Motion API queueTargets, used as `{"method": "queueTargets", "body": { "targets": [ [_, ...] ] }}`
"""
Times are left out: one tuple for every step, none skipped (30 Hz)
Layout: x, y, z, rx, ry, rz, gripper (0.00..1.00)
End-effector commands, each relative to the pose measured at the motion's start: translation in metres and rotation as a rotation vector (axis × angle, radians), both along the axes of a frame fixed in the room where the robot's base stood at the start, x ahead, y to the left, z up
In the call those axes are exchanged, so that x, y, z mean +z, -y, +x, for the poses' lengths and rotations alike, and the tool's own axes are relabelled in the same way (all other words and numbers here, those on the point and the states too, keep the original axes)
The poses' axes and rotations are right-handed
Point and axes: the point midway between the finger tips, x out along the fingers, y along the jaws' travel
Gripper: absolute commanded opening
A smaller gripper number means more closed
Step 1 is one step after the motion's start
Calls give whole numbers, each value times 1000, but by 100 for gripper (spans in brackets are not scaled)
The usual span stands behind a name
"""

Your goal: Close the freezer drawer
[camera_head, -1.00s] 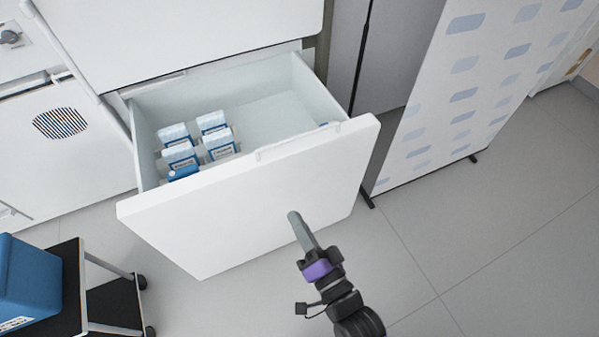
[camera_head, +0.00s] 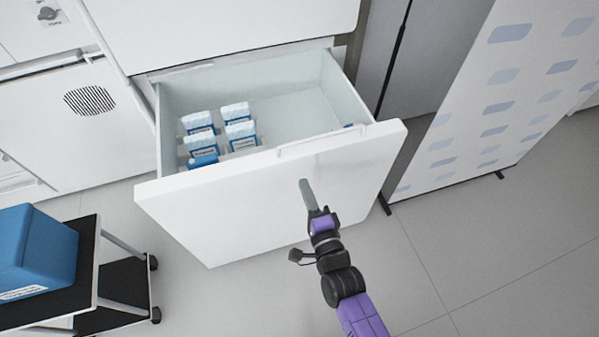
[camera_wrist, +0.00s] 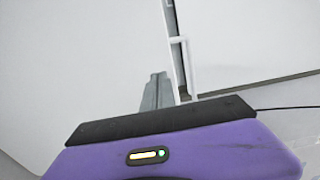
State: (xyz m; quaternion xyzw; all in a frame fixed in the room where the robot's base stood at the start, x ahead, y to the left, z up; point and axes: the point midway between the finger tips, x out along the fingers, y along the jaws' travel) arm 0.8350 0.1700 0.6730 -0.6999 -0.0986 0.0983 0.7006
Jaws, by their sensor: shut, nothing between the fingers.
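The white freezer drawer (camera_head: 262,205) is pulled out of the freezer (camera_head: 225,28), and its inside shows from above. Several small white and blue boxes (camera_head: 238,124) stand in its left part; the rest of its floor is mostly bare. A thin handle (camera_head: 320,143) runs along the top of the drawer front. My gripper (camera_head: 304,183) is shut and empty, its fingertips at the drawer front below the handle. I cannot tell whether they touch it. In the wrist view, the shut fingers (camera_wrist: 157,88) point at a pale surface beside the handle.
A black cart (camera_head: 85,275) with a blue bin (camera_head: 35,250) stands at the lower left. A patterned white panel screen (camera_head: 490,85) stands on feet to the right of the drawer. The grey floor at the lower right is clear.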

Motion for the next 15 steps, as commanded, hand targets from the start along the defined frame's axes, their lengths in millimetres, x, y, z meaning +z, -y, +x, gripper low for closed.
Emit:
{"method": "queueTargets", "body": {
  "targets": [
    [1,-3,11,0,2,1,0],
    [1,-5,16,0,1,0,0],
    [1,-6,22,0,1,-1,0],
    [0,-8,26,0,1,-1,0],
    [1,-9,30,1,1,-1,0],
    [0,-10,35,1,0,-1,0],
    [0,-11,38,1,0,-1,0],
    [0,-12,41,1,1,-1,0],
    [0,-13,43,1,0,-1,0],
    [0,-13,45,1,-1,-1,0],
    [0,-14,47,1,0,-1,0],
    [0,-14,49,1,0,-1,0],
    [0,-15,50,1,0,-1,0],
    [0,-15,50,1,0,-1,0],
    [0,-15,51,1,-1,-1,0]
  ]
}}
